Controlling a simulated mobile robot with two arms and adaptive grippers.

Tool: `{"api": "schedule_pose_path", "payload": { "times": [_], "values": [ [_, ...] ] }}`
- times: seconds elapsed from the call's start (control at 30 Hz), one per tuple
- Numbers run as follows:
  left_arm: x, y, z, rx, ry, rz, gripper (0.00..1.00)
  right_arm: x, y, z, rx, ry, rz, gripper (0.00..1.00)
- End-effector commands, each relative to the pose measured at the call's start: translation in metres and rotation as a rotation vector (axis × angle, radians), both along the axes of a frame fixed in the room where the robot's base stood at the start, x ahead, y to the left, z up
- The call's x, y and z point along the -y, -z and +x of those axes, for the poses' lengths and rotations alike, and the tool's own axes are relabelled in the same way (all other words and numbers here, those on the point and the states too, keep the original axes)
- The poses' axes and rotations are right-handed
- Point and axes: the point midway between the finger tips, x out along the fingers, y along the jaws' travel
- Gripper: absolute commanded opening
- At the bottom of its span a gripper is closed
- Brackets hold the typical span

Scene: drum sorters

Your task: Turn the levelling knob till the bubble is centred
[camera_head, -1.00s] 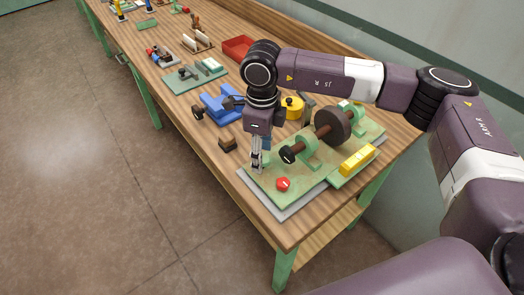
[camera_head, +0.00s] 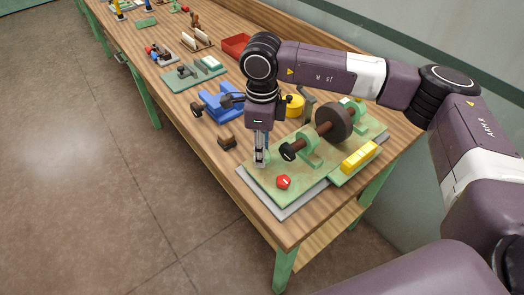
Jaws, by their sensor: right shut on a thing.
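My right gripper (camera_head: 260,162) points straight down at the left edge of the green base plate (camera_head: 262,185). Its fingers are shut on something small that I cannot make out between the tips. A red knob (camera_head: 283,182) with a white mark sits on the plate, just right of and nearer than the fingertips, apart from them. A yellow level (camera_head: 360,156) lies on the right part of the plate; its bubble is too small to read. A brown drum (camera_head: 334,122) on a shaft rests in green supports (camera_head: 309,151) behind the knob. My left gripper is out of view.
A small brown block (camera_head: 227,143) lies left of the plate. A blue fixture (camera_head: 220,106), a yellow round piece (camera_head: 293,105) and a red tray (camera_head: 236,46) stand farther back on the wooden bench (camera_head: 205,132). The bench's front edge is close to the plate.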

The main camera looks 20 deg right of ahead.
Motion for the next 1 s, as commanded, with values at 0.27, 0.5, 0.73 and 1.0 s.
{"api": "schedule_pose_path", "payload": {
  "times": [0.27,0.5,0.73,1.0],
  "values": [
    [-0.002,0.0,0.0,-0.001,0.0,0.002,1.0,0.0,-0.001,0.0,0.002,0.002,0.001,0.49],
    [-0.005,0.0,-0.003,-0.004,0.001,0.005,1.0,0.0,-0.001,0.0,0.0,0.002,0.001,0.49],
    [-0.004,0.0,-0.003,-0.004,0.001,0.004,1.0,-0.001,-0.022,0.001,0.004,0.002,0.001,0.49],
    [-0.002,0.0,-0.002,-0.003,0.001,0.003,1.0,0.0,-0.08,0.001,0.004,0.003,0.001,0.49]
  ]
}}
